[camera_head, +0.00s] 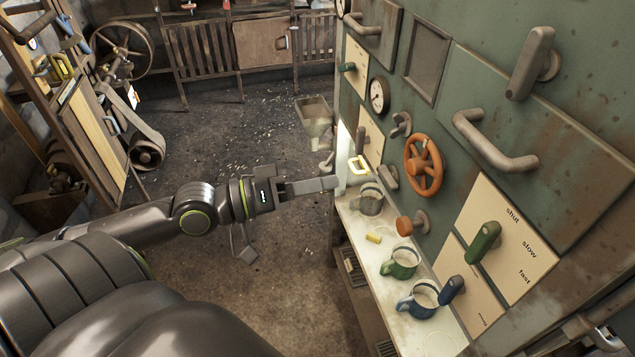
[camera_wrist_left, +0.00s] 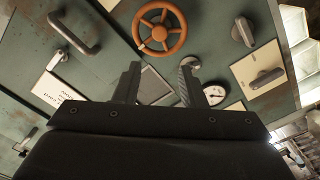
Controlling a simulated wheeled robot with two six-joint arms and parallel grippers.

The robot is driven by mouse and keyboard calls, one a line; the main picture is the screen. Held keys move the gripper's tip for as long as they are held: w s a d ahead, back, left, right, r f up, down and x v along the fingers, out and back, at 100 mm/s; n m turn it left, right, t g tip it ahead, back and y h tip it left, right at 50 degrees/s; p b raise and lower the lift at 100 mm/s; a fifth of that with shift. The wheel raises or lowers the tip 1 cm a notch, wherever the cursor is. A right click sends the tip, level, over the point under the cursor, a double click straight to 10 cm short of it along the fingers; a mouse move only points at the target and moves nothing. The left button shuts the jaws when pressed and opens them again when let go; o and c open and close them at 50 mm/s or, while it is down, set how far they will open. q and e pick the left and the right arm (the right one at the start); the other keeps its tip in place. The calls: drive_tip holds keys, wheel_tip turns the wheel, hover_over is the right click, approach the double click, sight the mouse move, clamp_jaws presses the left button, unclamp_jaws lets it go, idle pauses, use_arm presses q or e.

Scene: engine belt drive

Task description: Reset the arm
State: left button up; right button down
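My left arm (camera_head: 130,225) reaches in from the left. Its gripper (camera_head: 325,184) is in front of the green machine panel, left of and above the shelf with mugs. The head view shows its fingers nearly edge-on. In the left wrist view the two fingers (camera_wrist_left: 159,80) stand apart with nothing held between them, and the panel lies beyond. The orange handwheel (camera_head: 424,166) is right of the gripper and also shows in the left wrist view (camera_wrist_left: 160,27). My right gripper is not in view.
Levers and handles stick out of the panel (camera_head: 575,80). Open floor (camera_head: 215,125) lies left of the gripper.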

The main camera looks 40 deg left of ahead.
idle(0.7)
use_arm(q)
drive_tip(key=w+a+f+n+t+y+b, duration=0.1)
drive_tip(key=w+a+f+y, duration=0.25)
drive_tip(key=a+f, duration=0.5)
drive_tip(key=w+a+f+n+y, duration=0.25)
drive_tip(key=a+f+y, duration=0.3)
drive_tip(key=f, duration=0.55)
drive_tip(key=s+a+f+g+y+b, duration=0.1)
drive_tip(key=s+a+f+g+y, duration=0.2)
drive_tip(key=f, duration=0.8)
drive_tip(key=s+a+f+g+y, duration=0.1)
drive_tip(key=s+a+f, duration=0.3)
drive_tip(key=f, duration=0.7)
drive_tip(key=s+d+f+m+g, duration=0.1)
drive_tip(key=s+d+f+g, duration=0.15)
drive_tip(key=s+f, duration=0.65)
drive_tip(key=s+d+f+m+g, duration=0.1)
drive_tip(key=s+d+f+g, duration=0.15)
drive_tip(key=s+f, duration=0.6)
drive_tip(key=s+d+f+m+g+h+b, duration=0.1)
drive_tip(key=s+d+f+g, duration=0.4)
drive_tip(key=s+d+f, duration=0.6)
drive_tip(key=shift+s+m, duration=0.85)
drive_tip(key=shift+s, duration=0.1)
